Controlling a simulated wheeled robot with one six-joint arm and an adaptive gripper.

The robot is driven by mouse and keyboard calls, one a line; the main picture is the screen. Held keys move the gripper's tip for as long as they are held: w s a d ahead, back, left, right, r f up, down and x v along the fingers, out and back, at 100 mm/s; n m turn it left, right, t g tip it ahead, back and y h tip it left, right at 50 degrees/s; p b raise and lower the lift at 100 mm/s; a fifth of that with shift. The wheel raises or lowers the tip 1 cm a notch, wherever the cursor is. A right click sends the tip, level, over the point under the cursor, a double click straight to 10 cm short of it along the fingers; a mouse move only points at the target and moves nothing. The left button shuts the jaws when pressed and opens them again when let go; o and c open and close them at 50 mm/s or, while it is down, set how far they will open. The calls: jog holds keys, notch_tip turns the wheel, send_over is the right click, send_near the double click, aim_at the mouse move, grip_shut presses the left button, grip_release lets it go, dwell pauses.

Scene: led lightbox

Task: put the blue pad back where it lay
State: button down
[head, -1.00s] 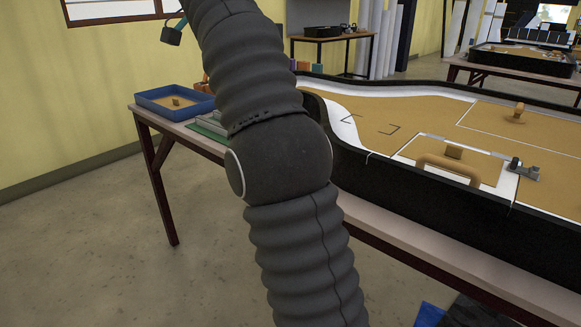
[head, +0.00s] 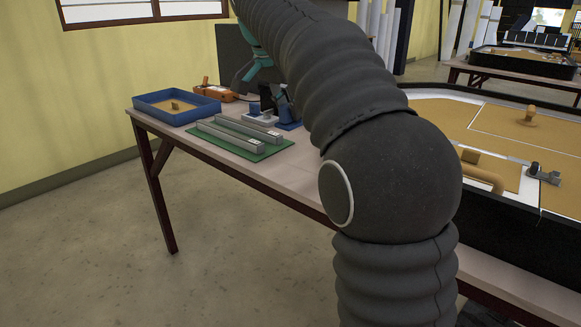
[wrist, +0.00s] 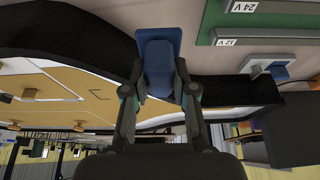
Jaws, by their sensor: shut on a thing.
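A blue pad (wrist: 160,62) is held between the two fingers of my gripper (wrist: 160,85) in the wrist view. The pad hangs over or at the pale table top, just outside the black wall; I cannot tell whether it touches. In the head view my gripper (head: 279,97) is at the table's far part, partly behind my arm, with the blue pad (head: 290,118) below it. A white block with blue on it (head: 261,117) stands just left of the pad; it also shows in the wrist view (wrist: 268,63).
A green mat (head: 258,155) with two grey bars, labelled 24 V and 12 V in the wrist view, lies left of the gripper. A blue tray (head: 176,119) and an orange object (head: 215,93) stand beyond. A black-walled tan board (head: 545,222) fills the right.

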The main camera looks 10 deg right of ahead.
aim_at(281, 128)
notch_tip(281, 128, down, 10)
jog(key=shift+f+b, duration=0.1)
jog(key=shift+b, duration=0.95)
jog(key=c, duration=0.9)
grip_release()
jog(key=shift+c, duration=0.2)
jog(key=p+v, duration=0.2)
jog(key=v, duration=1)
